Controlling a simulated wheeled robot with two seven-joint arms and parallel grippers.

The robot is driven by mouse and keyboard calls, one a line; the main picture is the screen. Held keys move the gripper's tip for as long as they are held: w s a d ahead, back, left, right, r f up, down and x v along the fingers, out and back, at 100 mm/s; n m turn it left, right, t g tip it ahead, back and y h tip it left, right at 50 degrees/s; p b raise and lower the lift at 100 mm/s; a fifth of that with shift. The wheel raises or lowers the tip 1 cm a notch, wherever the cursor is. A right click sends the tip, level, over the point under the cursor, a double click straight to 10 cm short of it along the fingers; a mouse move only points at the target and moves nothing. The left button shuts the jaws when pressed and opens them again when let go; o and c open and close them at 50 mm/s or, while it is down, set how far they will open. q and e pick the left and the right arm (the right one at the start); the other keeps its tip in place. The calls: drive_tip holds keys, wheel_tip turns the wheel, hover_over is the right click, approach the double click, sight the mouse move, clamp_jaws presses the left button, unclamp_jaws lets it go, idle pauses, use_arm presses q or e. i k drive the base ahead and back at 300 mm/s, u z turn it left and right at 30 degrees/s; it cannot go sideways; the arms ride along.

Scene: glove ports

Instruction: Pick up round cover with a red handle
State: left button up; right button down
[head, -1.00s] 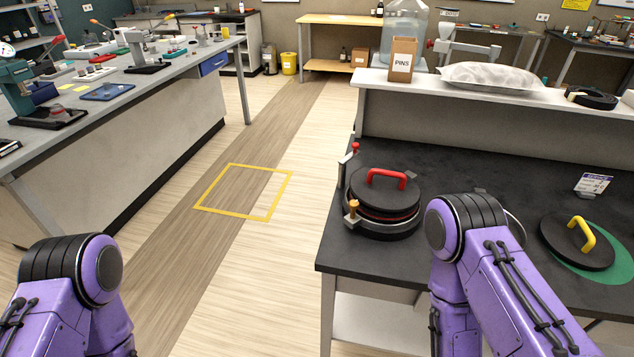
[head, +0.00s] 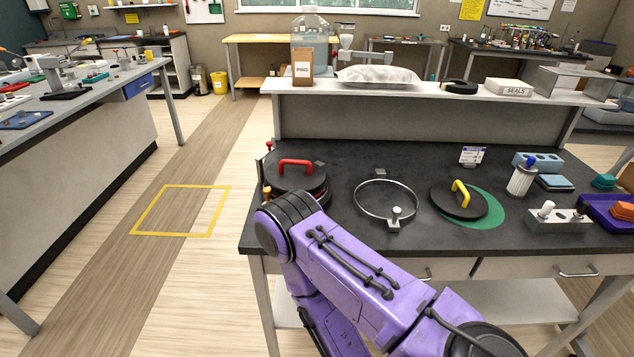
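The round black cover with a red handle (head: 296,178) sits at the left end of the black bench, on top of a round port with clamps at its side. My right arm's purple links stand in front of it and hide its lower front edge. A second round black cover with a yellow handle (head: 460,201) lies on a green disc to the right. Between the two covers is an empty metal ring (head: 357,201) with a clamp. Neither of my grippers shows in the head view.
A raised shelf (head: 420,97) runs along the back. Open floor with a yellow square (head: 183,210) lies left.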

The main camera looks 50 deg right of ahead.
sight(285, 176)
drive_tip(key=k, duration=0.35)
drive_tip(key=z, duration=1.05)
